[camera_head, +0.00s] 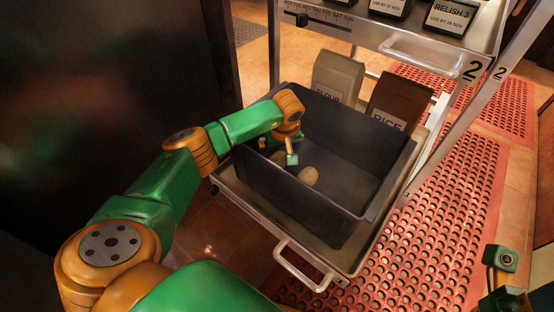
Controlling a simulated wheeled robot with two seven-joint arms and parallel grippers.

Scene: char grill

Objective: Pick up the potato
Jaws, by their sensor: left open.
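A tan potato (308,176) lies in a dark grey bin (300,205), near its left end and against the near wall. A second potato-like shape (279,158) shows in part behind the near wall, to the left. My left gripper (291,160) reaches down into the bin, open, just left of and above the clear potato. I cannot tell whether it touches either one. My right gripper (504,262) is at the lower right corner, partly cut off and far from the bin.
The bin stands on a metal shelf tray with a handle (300,268). A flour bag (338,75) and a rice bag (398,98) stand behind it. An upper shelf holds relish boxes (452,14). A dark panel (100,90) is at left. Red perforated mats (440,220) cover the floor.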

